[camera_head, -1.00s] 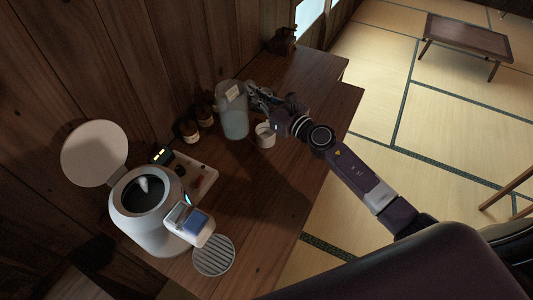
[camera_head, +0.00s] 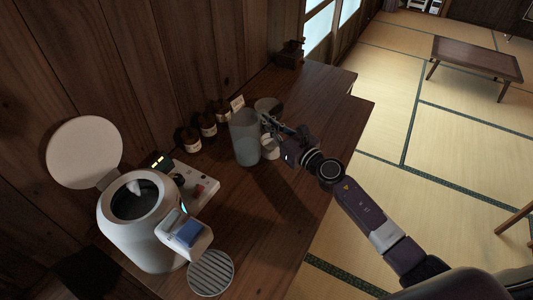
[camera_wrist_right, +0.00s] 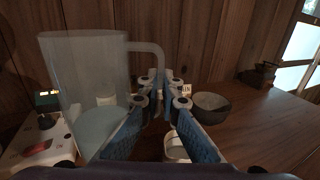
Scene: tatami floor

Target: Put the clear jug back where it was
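The clear jug (camera_head: 244,138) is upright over the wooden counter, with pale liquid in its lower part. It also fills the left of the right wrist view (camera_wrist_right: 84,85), its handle toward my fingers. My right gripper (camera_head: 272,125) is at the jug's right side. In the wrist view its blue fingers (camera_wrist_right: 158,95) are closed together around the handle. I cannot tell whether the jug's base touches the counter. My left gripper is not in view.
A white cup (camera_head: 270,147) stands close beside the jug. A grey bowl (camera_wrist_right: 210,107) is behind the gripper. Brown jars (camera_head: 208,125) line the wall. A white open-lidded machine (camera_head: 140,235), a small control panel (camera_head: 203,193) and a round grate (camera_head: 211,273) are left. The counter's front is clear.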

